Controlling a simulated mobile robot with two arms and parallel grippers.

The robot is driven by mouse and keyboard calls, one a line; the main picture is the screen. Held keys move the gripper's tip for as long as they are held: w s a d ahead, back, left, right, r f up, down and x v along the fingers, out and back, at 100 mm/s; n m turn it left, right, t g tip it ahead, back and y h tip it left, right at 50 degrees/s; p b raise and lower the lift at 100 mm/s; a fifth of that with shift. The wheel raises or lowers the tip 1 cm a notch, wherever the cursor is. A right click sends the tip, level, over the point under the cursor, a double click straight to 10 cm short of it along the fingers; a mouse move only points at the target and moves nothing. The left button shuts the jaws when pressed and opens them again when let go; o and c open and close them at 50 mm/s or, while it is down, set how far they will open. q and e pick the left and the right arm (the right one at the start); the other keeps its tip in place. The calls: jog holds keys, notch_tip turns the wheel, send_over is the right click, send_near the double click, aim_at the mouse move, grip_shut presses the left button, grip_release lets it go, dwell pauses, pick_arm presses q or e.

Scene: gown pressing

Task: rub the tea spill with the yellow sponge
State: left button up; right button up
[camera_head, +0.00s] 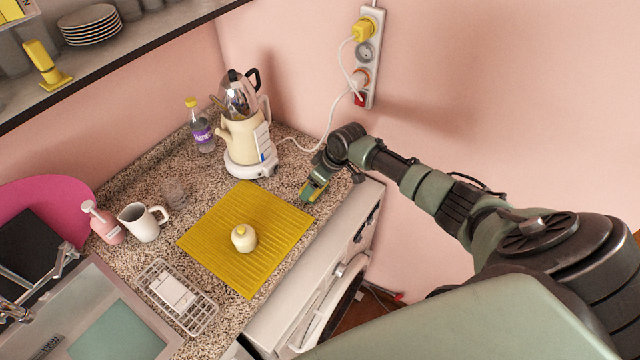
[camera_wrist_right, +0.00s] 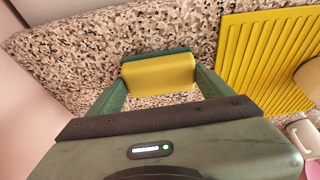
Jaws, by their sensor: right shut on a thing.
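My right gripper (camera_head: 316,186) is over the right end of the speckled counter, near its front edge. It is shut on the yellow sponge (camera_head: 309,190), which has a green layer. In the right wrist view the sponge (camera_wrist_right: 158,75) sits between the two fingers (camera_wrist_right: 160,82), with the counter surface right behind it. I cannot tell whether the sponge touches the counter. I cannot make out the tea spill against the speckled stone. My left gripper is not in view.
A yellow ribbed mat (camera_head: 215,240) with a cream lidded pot (camera_head: 243,238) lies left of my gripper. A cream kettle set (camera_head: 242,140) stands behind, its white cord running to a wall power strip (camera_head: 367,60). A mug (camera_head: 140,222), glass and bottles stand further left.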

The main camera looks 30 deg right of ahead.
jog(key=shift+f, duration=0.1)
dwell(0.3)
jog(key=d+b, duration=0.1)
jog(key=w+d+b, duration=0.1)
jog(key=d, duration=0.1)
jog(key=shift+w+f, duration=0.1)
jog(key=shift+w, duration=0.05)
jog(key=shift+w+d+b, duration=0.25)
jog(key=shift+d+b, duration=0.25)
jog(key=shift+b, duration=0.05)
jog(key=shift+d+r, duration=0.1)
jog(key=shift+r, duration=0.1)
jog(key=shift+w+d+f+b, duration=0.25)
jog(key=shift+d+b, duration=0.4)
jog(key=shift+b, duration=0.15)
jog(key=shift+r, duration=0.15)
